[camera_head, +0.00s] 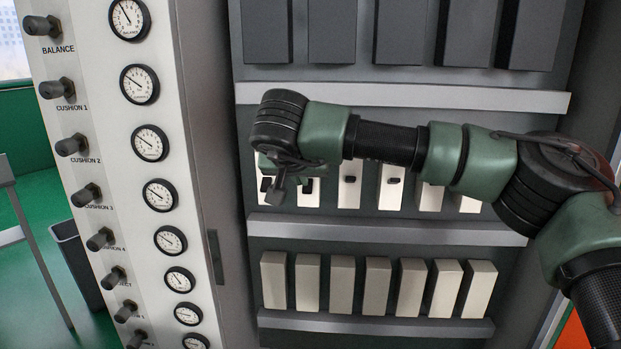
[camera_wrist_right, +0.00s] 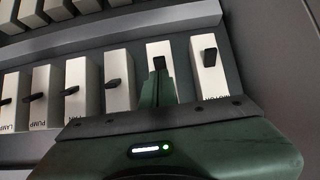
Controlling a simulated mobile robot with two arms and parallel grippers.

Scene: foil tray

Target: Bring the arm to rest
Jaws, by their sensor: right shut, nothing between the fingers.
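My right arm comes in from the right in the head view and reaches across the cabinet front. My right gripper (camera_head: 282,188) is shut and empty in front of the left end of the middle row of switches. Its green fingers also show in the right wrist view (camera_wrist_right: 158,88), together, pointing at a white switch block (camera_wrist_right: 160,57) with a dark lever. I cannot tell whether the fingertips touch that lever. My left gripper is in neither view.
A grey shelf strip (camera_head: 385,231) runs below the middle row. A lower row of blank pale blocks (camera_head: 377,285) and an upper row of dark blocks (camera_head: 401,30) flank it. A white panel with knobs and gauges (camera_head: 150,143) stands at left. A dark bin (camera_head: 78,262) is on the green floor.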

